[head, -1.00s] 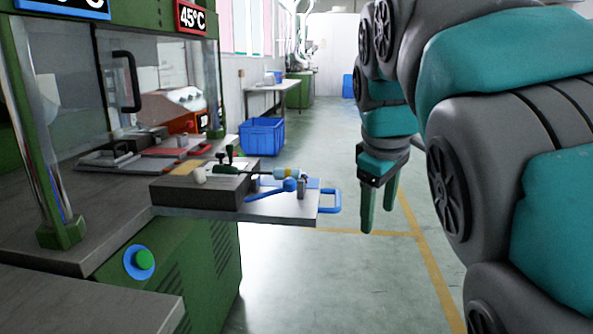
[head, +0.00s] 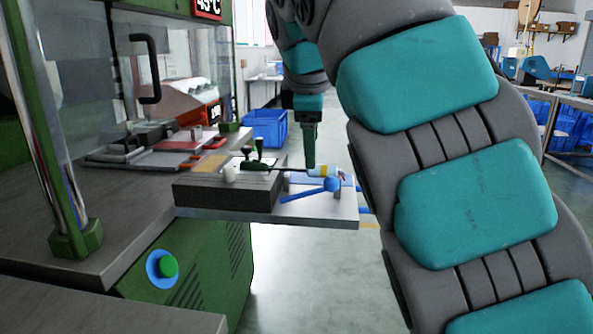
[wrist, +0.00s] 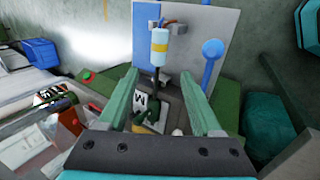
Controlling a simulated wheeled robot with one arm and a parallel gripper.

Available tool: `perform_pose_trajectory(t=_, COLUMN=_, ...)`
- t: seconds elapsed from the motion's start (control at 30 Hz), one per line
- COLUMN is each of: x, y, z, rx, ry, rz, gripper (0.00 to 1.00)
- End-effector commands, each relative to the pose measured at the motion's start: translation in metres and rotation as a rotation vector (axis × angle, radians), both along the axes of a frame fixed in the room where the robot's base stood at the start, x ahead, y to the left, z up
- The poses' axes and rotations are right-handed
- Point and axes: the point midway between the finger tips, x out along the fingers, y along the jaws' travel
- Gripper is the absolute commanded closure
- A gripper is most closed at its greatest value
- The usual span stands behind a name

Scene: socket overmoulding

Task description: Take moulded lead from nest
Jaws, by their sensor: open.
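A green toggle clamp (head: 257,162) with black knobs sits on the block. My gripper (wrist: 160,76) is open and empty. Its two green fingers straddle the cable line in the wrist view, just short of the body. In the head view my gripper (head: 309,150) is right above or beside the lead; contact cannot be told.
A blue ball-ended lever (head: 331,185) lies beside the lead; it shows right of it in the wrist view (wrist: 212,50). A blue crate (head: 265,127) is on the floor behind.

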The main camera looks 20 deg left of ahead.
Motion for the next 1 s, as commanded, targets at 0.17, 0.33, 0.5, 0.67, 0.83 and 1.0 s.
perform_pose_trajectory(t=0.17, x=0.009, y=0.002, z=-0.017, rx=0.000, ry=0.001, rz=-0.001, gripper=0.34)
perform_pose_trajectory(t=0.33, x=0.019, y=0.002, z=-0.032, rx=0.000, ry=0.002, rz=-0.003, gripper=0.34)
perform_pose_trajectory(t=0.5, x=0.033, y=0.004, z=-0.053, rx=0.001, ry=0.002, rz=-0.006, gripper=0.34)
perform_pose_trajectory(t=0.67, x=0.037, y=0.005, z=-0.058, rx=0.001, ry=0.001, rz=-0.005, gripper=0.34)
perform_pose_trajectory(t=0.83, x=0.037, y=0.005, z=-0.056, rx=0.001, ry=0.001, rz=-0.004, gripper=0.36)
perform_pose_trajectory(t=1.0, x=0.037, y=0.005, z=-0.056, rx=0.001, ry=0.001, rz=-0.004, gripper=0.55)
